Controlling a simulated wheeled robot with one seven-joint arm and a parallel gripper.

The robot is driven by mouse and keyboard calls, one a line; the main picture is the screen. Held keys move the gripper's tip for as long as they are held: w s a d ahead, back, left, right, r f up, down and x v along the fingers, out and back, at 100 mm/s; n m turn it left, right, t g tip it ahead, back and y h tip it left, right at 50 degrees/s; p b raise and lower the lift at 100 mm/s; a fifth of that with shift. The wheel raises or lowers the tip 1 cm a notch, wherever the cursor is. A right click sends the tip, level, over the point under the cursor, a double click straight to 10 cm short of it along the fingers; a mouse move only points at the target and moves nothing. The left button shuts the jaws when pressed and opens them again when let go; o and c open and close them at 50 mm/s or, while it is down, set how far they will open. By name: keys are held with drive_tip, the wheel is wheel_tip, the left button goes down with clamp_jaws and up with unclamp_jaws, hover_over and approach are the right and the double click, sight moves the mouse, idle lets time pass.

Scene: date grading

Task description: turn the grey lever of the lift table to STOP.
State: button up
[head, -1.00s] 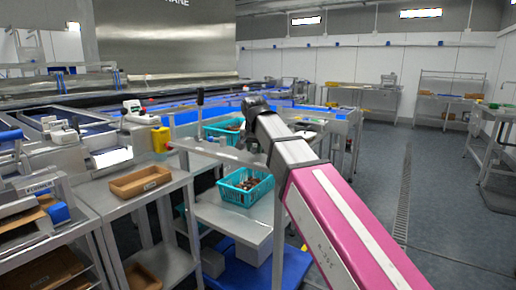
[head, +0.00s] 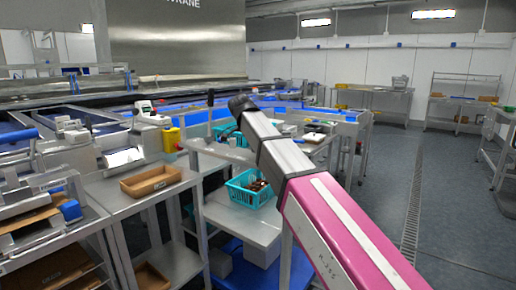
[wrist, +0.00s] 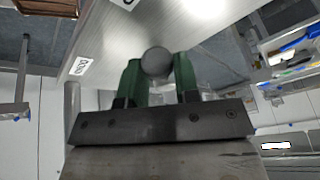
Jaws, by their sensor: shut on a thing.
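In the wrist view, the round grey knob (wrist: 156,60) of the lever sits between the two green fingers of my gripper (wrist: 156,76). The fingers are shut on it from both sides. Behind it is a pale metal panel (wrist: 130,45) with white labels. One label (wrist: 80,66) lies left of the knob, and its turned lettering is too small to read surely. Another label at the top edge is cut off. In the head view my arm hides the gripper and the knob, so the lever's setting cannot be told there.
A metal stand holds a teal basket (head: 250,188) of dark items beside my arm. A brown tray (head: 150,181) lies on the bench at left. A yellow container (head: 171,139) stands behind it. The grey floor (head: 385,185) at right is open.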

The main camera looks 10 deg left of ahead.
drive_tip(key=shift+w+a+m+g+h, duration=0.15)
drive_tip(key=shift+w+m+g, duration=0.1)
drive_tip(key=shift+m, duration=0.45)
drive_tip(key=shift+w+a+m+g+h, duration=0.15)
drive_tip(key=shift+w+m, duration=0.1)
drive_tip(key=shift+m, duration=0.45)
drive_tip(key=o, duration=0.9)
drive_tip(key=shift+c, duration=0.2)
drive_tip(key=v, duration=1.1)
drive_tip(key=shift+f, duration=0.1)
